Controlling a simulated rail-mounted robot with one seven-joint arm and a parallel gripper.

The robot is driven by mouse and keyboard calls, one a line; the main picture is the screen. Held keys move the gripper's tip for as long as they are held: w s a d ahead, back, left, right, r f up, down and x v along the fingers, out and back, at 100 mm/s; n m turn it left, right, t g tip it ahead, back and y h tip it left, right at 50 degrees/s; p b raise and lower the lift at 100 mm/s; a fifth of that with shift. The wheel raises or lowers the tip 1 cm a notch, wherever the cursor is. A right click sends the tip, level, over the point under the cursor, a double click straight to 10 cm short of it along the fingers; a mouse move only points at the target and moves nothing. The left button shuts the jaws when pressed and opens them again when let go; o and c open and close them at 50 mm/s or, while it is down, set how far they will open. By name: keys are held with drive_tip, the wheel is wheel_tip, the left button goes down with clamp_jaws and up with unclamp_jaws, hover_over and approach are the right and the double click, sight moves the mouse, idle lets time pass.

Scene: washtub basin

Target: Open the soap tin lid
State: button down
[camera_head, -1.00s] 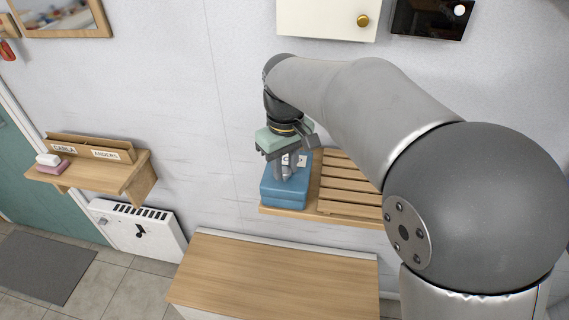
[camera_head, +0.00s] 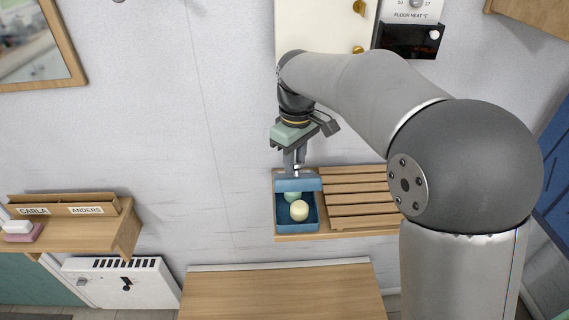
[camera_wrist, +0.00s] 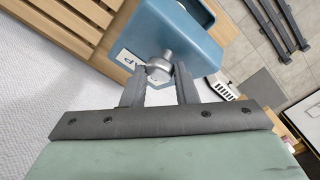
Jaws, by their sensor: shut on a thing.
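The blue soap tin (camera_head: 283,220) stands on the wooden wall shelf with its lid (camera_head: 300,184) raised steeply at the back. A cream ball of soap (camera_head: 299,210) and a pale green one (camera_head: 292,197) show inside the tin. My gripper (camera_head: 298,170) is above and behind the tin, shut on the lid's grey knob. The wrist view shows the knob (camera_wrist: 160,67) between my two fingertips, with the blue lid (camera_wrist: 190,40) beyond it. The tin's hinge is hidden.
A slatted wooden rack (camera_head: 352,195) lies right of the tin on the shelf. A white cabinet (camera_head: 315,28) hangs above, beside a dark panel (camera_head: 410,40). A wooden counter (camera_head: 280,292) stands below. A name-labelled shelf (camera_head: 90,228) is at left. The wall between the shelves is clear.

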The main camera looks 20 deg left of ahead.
drive_tip(key=shift+w, duration=0.7)
drive_tip(key=shift+p, duration=0.3)
drive_tip(key=shift+d+f, duration=0.1)
drive_tip(key=c, duration=1.5)
unclamp_jaws()
drive_tip(key=o, duration=0.4)
drive_tip(key=shift+w+d+f, duration=0.1)
drive_tip(key=shift+w, duration=0.15)
drive_tip(key=shift+s, duration=0.15)
drive_tip(key=shift+a, duration=0.3)
drive_tip(key=shift+r, duration=0.2)
wheel_tip(320, 180, up, 7)
drive_tip(key=shift+r+b, duration=0.2)
drive_tip(key=shift+b, duration=0.3)
